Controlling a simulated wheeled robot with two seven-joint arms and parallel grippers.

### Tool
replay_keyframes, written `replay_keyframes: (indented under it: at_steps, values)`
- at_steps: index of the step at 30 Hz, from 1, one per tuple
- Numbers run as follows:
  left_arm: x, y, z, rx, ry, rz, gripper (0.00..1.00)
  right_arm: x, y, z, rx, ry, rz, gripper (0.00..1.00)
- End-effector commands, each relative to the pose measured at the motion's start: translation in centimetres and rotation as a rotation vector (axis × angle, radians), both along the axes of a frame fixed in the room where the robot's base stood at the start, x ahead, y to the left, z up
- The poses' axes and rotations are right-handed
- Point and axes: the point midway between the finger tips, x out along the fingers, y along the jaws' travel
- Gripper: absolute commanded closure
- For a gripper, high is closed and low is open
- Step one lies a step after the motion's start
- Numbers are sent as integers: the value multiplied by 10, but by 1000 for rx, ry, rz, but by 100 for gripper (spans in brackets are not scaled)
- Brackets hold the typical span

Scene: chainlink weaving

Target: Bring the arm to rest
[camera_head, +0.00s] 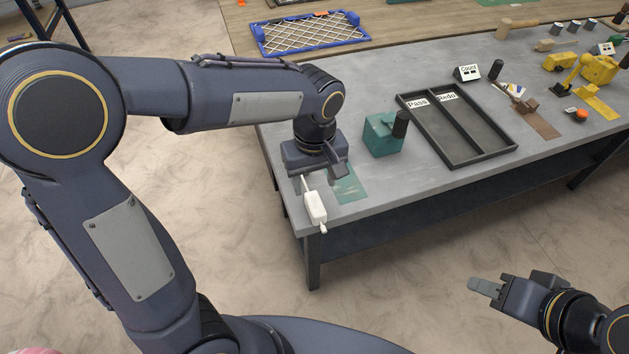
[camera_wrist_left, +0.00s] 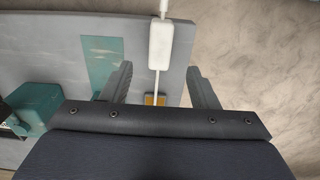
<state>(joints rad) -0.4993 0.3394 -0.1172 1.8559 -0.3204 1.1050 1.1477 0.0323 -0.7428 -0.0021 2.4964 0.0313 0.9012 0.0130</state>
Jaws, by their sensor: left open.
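My left gripper (camera_head: 322,178) hangs over the near left corner of the grey table (camera_head: 365,195), pointing down. In the left wrist view its two fingers (camera_wrist_left: 159,72) are spread wide apart with nothing gripped. A white box-shaped piece with a cord (camera_head: 315,206) lies at the table's edge by the left gripper; in the left wrist view it (camera_wrist_left: 160,42) shows beyond the fingertips, its cord running between them. My right gripper (camera_head: 487,288) is at the lower right, off the table; how far its fingers are apart is unclear.
A green block with a black knob (camera_head: 382,136) stands right of the left gripper, beside a green mat (camera_head: 346,186). A black divided tray (camera_head: 483,155) lies further right. A blue frame with netting (camera_head: 312,35) lies on the wooden table behind. Yellow pieces (camera_head: 598,70) stand far right.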

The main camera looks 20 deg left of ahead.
Motion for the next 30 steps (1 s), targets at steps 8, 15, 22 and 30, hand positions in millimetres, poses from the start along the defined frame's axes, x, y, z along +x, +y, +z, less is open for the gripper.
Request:
replay_keyframes:
  at_steps: [8, 15, 22, 30]
  values:
    - [0, 0, 0, 0, 0, 0, 46, 0, 0, 0, 0, 0, 0, 64]
    - [-11, 16, 10, -53, -20, -25, 46, 0, 0, 0, 0, 0, 0, 64]
    - [-71, 68, 39, -225, -175, -169, 46, 0, 0, 0, 0, 0, 0, 64]
    - [-141, 92, 43, -259, -450, -351, 46, 0, 0, 0, 0, 0, 0, 64]
